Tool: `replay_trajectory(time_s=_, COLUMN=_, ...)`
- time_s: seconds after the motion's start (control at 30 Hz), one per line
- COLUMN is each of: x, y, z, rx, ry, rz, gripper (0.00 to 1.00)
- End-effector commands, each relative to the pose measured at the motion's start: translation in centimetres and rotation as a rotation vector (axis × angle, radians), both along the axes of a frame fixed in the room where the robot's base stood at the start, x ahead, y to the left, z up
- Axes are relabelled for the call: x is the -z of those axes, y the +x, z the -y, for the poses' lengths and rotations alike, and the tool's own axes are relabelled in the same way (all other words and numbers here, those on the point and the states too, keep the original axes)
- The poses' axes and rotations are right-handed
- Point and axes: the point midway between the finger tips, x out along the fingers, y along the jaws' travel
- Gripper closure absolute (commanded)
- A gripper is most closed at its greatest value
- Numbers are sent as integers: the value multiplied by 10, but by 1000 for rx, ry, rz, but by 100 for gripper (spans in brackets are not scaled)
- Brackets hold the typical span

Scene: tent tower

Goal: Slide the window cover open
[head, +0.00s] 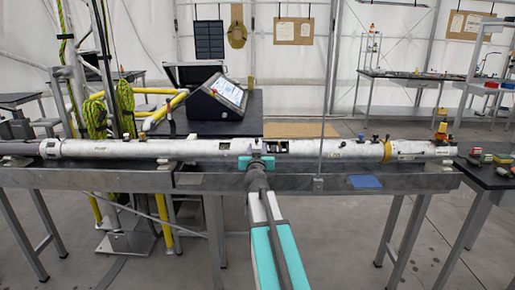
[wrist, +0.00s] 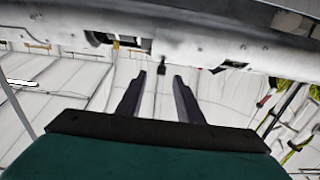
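A long white tube (head: 140,149) lies across the bench. Near its middle is a dark window opening (head: 280,146), and a smaller opening (head: 225,146) is to its left. Both also show in the wrist view, the larger (wrist: 110,40) on the left, the smaller (wrist: 233,64) on the right. A small dark knob (wrist: 162,62) sticks out from the tube between them; the window cover's outline cannot be told apart from the tube. My gripper (head: 257,160) is in front of the tube. In the wrist view my gripper (wrist: 161,75) is open and empty, the knob between and just beyond its fingertips.
The bench (head: 120,181) runs along under the tube. A control box with a screen (head: 228,91) stands behind it. A thin upright post (head: 322,120) crosses the tube right of my gripper. A blue pad (head: 365,181) lies on the bench's front right.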

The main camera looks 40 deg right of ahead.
Motion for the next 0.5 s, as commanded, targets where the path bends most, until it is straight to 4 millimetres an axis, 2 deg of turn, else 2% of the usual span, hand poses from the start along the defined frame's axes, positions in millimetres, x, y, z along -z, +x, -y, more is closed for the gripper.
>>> replay_trajectory(time_s=0.5, x=1, y=-42, z=-30, rx=0, ry=0, rz=0, gripper=67)
